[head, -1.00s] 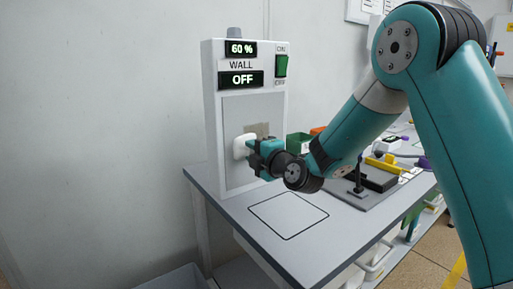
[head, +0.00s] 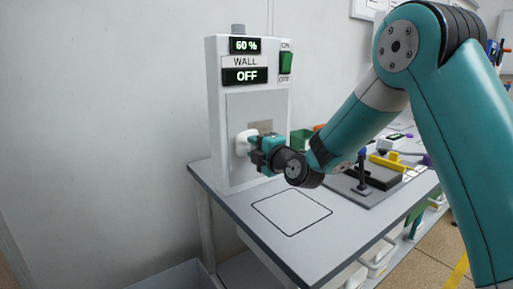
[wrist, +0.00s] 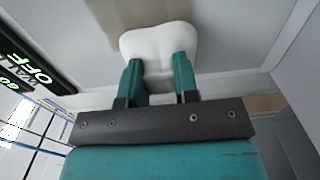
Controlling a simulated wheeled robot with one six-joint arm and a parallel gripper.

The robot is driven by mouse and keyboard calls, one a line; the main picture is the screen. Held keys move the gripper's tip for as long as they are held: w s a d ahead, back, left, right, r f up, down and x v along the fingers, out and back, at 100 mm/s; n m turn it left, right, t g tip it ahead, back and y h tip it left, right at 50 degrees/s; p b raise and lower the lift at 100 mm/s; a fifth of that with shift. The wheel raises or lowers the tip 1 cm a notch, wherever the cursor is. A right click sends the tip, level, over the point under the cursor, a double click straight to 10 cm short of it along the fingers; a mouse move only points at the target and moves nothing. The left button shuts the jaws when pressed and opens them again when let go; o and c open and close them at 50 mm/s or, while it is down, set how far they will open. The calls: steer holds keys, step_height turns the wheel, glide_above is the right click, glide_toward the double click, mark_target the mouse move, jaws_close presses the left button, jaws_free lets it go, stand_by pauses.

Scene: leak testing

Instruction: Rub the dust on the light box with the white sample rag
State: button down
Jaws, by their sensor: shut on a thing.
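The light box (head: 222,120) stands upright on the back left of the table, with "60 %" and "OFF" displays above a grey front panel (head: 237,108). A brownish dust patch (head: 266,127) shows on that panel; it also appears at the top of the wrist view (wrist: 128,18). My gripper (head: 254,147) is in front of the panel, shut on the white rag (head: 243,141). In the wrist view the rag (wrist: 158,42) sits between the two teal fingers (wrist: 160,75), against or very near the panel, just beside the patch. Exact contact cannot be told.
A black outlined square (head: 292,212) on the table is empty. A green bin (head: 300,142), a black fixture (head: 372,178) and a yellow item (head: 385,162) stand to the right behind my arm. A green switch (head: 286,63) is at the box's upper right.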

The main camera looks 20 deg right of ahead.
steer(key=shift+w+a, duration=0.25)
steer(key=shift+w, duration=0.45)
steer(key=shift+w+d+f+b, duration=0.2)
steer(key=shift+d+b, duration=0.3)
steer(key=shift+b, duration=0.35)
steer(key=shift+w+d+r+b, duration=0.1)
steer(key=shift+w+d+b, duration=0.05)
steer(key=shift+d+b, duration=0.55)
steer(key=shift+w+d+r+b, duration=0.1)
steer(key=shift+d+b, duration=0.4)
steer(key=shift+b, duration=0.25)
steer(key=w+d+b, duration=0.2)
steer(key=d+b, duration=0.4)
steer(key=b, duration=0.1)
steer(key=shift+w+b, duration=0.15)
steer(key=shift+b, duration=0.2)
